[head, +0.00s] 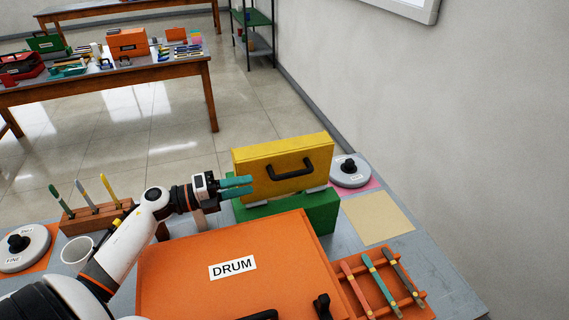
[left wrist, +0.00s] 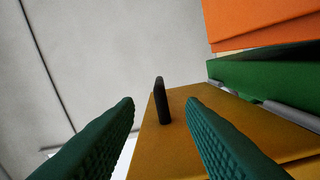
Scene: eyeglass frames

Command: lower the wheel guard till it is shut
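The wheel guard appears to be the yellow lid (head: 260,160), standing raised on a green base (head: 300,216) at the far side of the table. A black handle (head: 284,172) is on its near face. In the left wrist view the guard (left wrist: 176,140), its handle (left wrist: 162,102) and the green base (left wrist: 240,82) show. My left gripper (head: 250,186) has green fingers at the left part of the guard's near face, left of the handle. In the left wrist view the fingers (left wrist: 160,112) are apart, with the handle seen between and beyond their tips. My right gripper is out of view.
A big orange box marked DRUM (head: 190,270) fills the near middle. An orange tray of files (head: 412,290) lies to its right. Grey lidded discs (head: 350,178) and (head: 22,252), a white cup (head: 76,252) and a tool block (head: 96,215) stand around. A beige sheet (head: 378,220) lies flat.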

